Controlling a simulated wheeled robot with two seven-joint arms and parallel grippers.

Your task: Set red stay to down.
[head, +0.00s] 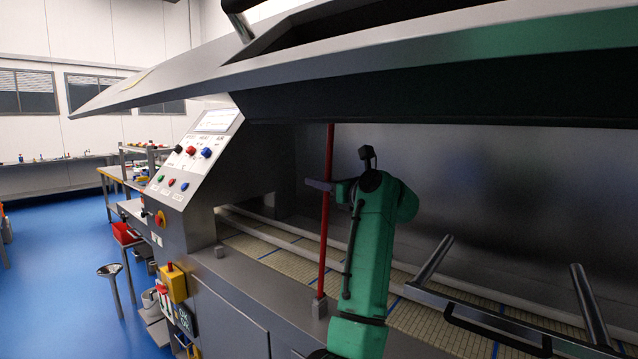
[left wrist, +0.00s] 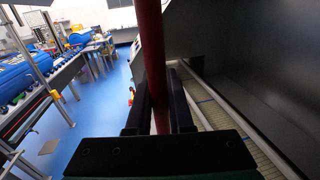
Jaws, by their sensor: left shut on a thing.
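The red stay (head: 328,190) is a thin red rod standing nearly upright under the raised grey lid (head: 400,68) of the machine. Its foot is at a small grey block (head: 320,306) on the front ledge. My left gripper (head: 325,187), on the green arm, is shut on the stay around its middle. In the left wrist view the red stay (left wrist: 152,60) runs between the two dark fingers (left wrist: 158,115). The stay's top end meets the shadowed underside of the lid, and I cannot tell how it joins. My right gripper is not in view.
A slanted control panel (head: 200,150) with coloured knobs is left of the stay. A carrier with two upright bars (head: 432,260) stands in the machine's trough at the right. A yellow box (head: 174,284) is on the front. Blue floor is open at the left.

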